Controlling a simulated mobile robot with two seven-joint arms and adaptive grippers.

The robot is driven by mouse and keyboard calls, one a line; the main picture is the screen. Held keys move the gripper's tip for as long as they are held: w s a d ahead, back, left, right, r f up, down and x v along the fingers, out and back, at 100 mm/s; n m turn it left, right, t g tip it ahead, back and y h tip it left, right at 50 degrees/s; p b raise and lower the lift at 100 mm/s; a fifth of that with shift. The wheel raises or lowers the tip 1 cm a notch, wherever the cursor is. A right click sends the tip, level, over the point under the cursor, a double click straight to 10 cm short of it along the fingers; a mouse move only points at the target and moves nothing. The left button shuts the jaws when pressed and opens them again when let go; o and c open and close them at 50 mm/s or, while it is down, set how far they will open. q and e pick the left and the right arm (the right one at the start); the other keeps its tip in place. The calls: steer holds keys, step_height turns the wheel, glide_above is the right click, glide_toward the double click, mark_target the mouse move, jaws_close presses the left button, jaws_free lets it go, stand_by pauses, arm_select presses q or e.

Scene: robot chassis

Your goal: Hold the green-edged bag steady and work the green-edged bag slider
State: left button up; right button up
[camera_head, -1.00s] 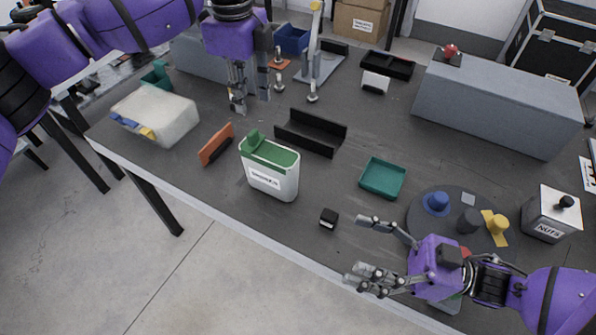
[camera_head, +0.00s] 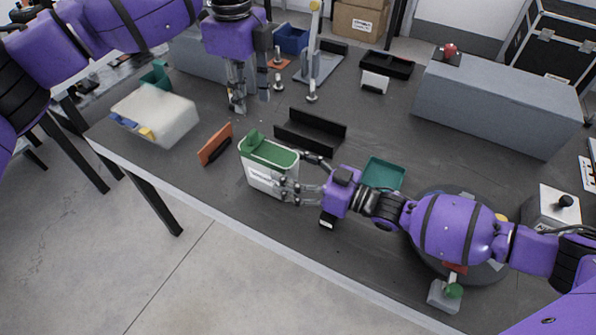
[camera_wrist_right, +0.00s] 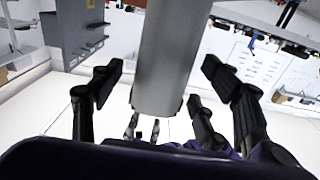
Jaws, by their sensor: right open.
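The green-edged bag (camera_head: 257,178) appears to be the white, labelled, upright box-like thing with a green top edge, at the middle of the table. A raised green piece (camera_head: 252,137) stands at the left end of that edge; it may be the slider. My right gripper (camera_head: 288,186) is open at the bag's right side, its fingers spread along the lower front and near the top right corner. I cannot tell whether they touch it. In the right wrist view a grey upright shape stands between the spread fingers. My left gripper (camera_head: 250,103) hangs open and empty behind the bag, pointing down.
An orange block (camera_head: 215,144) is left of the bag, and a black channel (camera_head: 310,132) is behind it. A teal tray (camera_head: 384,173) and a small black block (camera_head: 327,221) lie near my right arm. A pale translucent bag (camera_head: 160,112) lies at the left.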

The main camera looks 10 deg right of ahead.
mark_target(269, 161)
steer(key=shift+x, duration=3.2)
steer(key=c, duration=1.4)
steer(key=shift+o, duration=0.2)
